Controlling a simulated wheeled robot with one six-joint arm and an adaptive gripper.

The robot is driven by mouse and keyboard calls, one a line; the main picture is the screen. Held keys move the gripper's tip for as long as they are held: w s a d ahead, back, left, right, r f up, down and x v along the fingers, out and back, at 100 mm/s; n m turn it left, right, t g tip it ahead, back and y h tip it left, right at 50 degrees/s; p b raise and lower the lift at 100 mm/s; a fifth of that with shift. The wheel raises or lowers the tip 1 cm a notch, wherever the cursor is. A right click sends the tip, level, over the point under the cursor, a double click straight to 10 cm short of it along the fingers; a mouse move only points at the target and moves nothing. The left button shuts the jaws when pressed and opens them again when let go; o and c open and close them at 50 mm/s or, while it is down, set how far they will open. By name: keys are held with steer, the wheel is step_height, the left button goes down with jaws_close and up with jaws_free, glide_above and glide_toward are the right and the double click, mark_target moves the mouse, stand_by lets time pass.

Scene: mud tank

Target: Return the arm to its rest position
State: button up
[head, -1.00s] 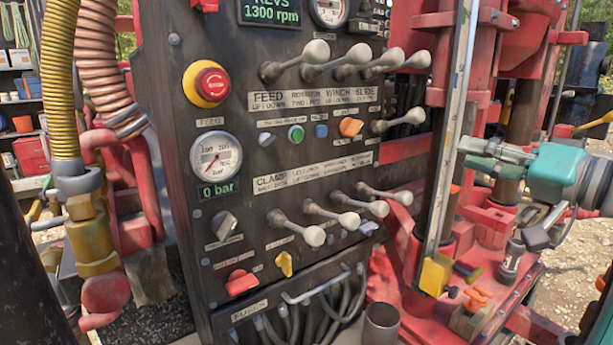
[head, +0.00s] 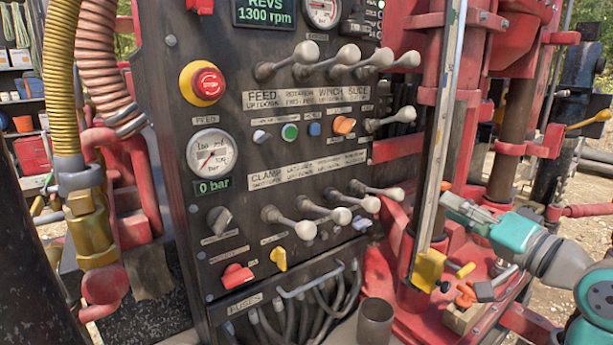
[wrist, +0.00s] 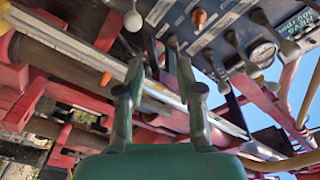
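My teal arm reaches in from the right edge of the head view. My gripper (head: 464,211) is at its end, in front of the red drill frame and right of the control panel (head: 225,140). In the wrist view my gripper (wrist: 160,66) shows two dark green fingers spread apart, with nothing held between them. The panel's levers and the gauge (wrist: 262,52) lie beyond the fingertips there. The gripper appears apart from the levers.
A metal cup (head: 375,322) stands below the panel. Hoses hang at left.

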step_height(320, 180, down, 19)
steer(key=s+a+m+t+h, duration=0.1)
steer(key=s+m+h, duration=0.1)
steer(key=m+h, duration=0.15)
steer(key=s+a+f+h, duration=0.2)
steer(key=s+f+h, duration=0.2)
steer(key=s+f, duration=0.9)
steer(key=s+a+f+n+g+h, duration=0.1)
steer(key=s+f, duration=0.4)
steer(key=s, duration=0.3)
steer(key=s+a+f+n+g+h, duration=0.1)
steer(key=s+a+f, duration=0.1)
steer(key=s+f, duration=0.45)
steer(key=s+r+n, duration=0.2)
steer(key=s, duration=0.7)
steer(key=s+a+r+n, duration=0.1)
steer(key=s+r+n, duration=0.1)
steer(key=s, duration=0.6)
steer(key=shift+s+a+n, duration=0.15)
steer(key=shift+s+n, duration=0.2)
steer(key=shift+n, duration=0.4)
steer(key=shift+y, duration=0.25)
